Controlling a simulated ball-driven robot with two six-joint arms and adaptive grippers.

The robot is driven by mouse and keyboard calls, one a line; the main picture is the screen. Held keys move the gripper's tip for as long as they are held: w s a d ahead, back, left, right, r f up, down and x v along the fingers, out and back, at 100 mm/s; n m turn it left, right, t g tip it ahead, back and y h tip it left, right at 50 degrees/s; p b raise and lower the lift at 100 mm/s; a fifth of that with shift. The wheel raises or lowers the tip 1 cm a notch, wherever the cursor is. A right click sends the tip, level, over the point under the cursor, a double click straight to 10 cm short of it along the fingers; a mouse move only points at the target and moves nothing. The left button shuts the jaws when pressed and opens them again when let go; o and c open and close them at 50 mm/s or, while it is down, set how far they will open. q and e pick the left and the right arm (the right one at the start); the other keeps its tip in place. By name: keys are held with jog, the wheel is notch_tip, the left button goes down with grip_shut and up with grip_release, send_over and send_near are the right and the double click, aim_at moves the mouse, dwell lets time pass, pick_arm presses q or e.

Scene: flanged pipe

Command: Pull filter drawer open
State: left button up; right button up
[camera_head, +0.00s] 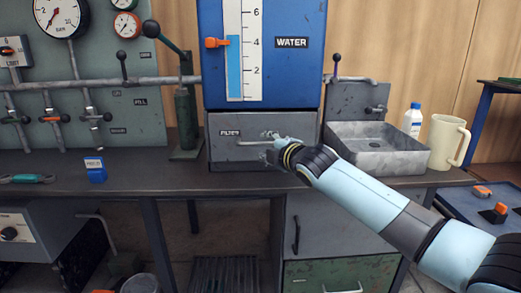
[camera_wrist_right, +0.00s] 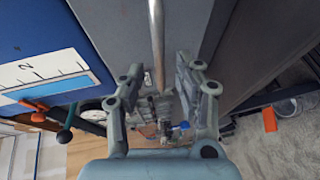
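The grey filter drawer (camera_head: 225,153), with a FILTER label, sits below the blue water tank and looks closed. Its pale bar handle (camera_head: 252,143) runs across the front. My right gripper (camera_head: 270,148) is at the right end of this handle. In the right wrist view the handle (camera_wrist_right: 156,40) runs between the two spread fingers of my right gripper (camera_wrist_right: 160,78), with gaps on both sides. The fingers look open, and I see no clear contact. The hand hides the right part of the drawer front in the head view. My left gripper is not in view.
The blue WATER tank (camera_head: 290,68) stands above the drawer. A grey sink (camera_head: 375,155), a white bottle (camera_head: 412,120) and a cream mug (camera_head: 445,142) are at the right. A green cylinder (camera_head: 186,120) stands left of the drawer. The dark counter (camera_head: 150,172) is mostly clear in front.

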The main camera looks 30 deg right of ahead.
aim_at(262, 144)
jog(key=shift+b+x, duration=0.4)
jog(key=shift+x, duration=1.25)
jog(key=shift+c, duration=0.2)
grip_shut()
